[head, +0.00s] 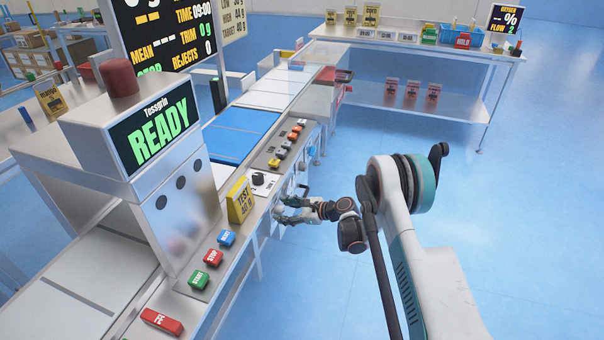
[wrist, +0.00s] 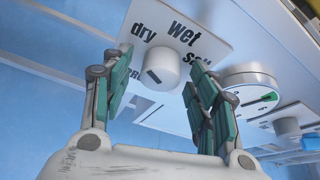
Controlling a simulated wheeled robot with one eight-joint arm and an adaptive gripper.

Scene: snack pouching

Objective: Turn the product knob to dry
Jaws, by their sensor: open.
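The product knob (wrist: 157,68) is a white round knob on a white label plate (wrist: 205,30) in the wrist view. "dry" stands up and left of it, "wet" above it, and a partly covered word starting with "s" to its right. A dark mark shows on the knob's face; I cannot tell which word it points at. My gripper (wrist: 158,72) is open, with one green-padded finger on each side of the knob. I cannot tell whether the fingers touch it. In the head view my gripper (head: 280,208) is at the machine's front side; the knob cannot be made out there.
The blue floor at right is open.

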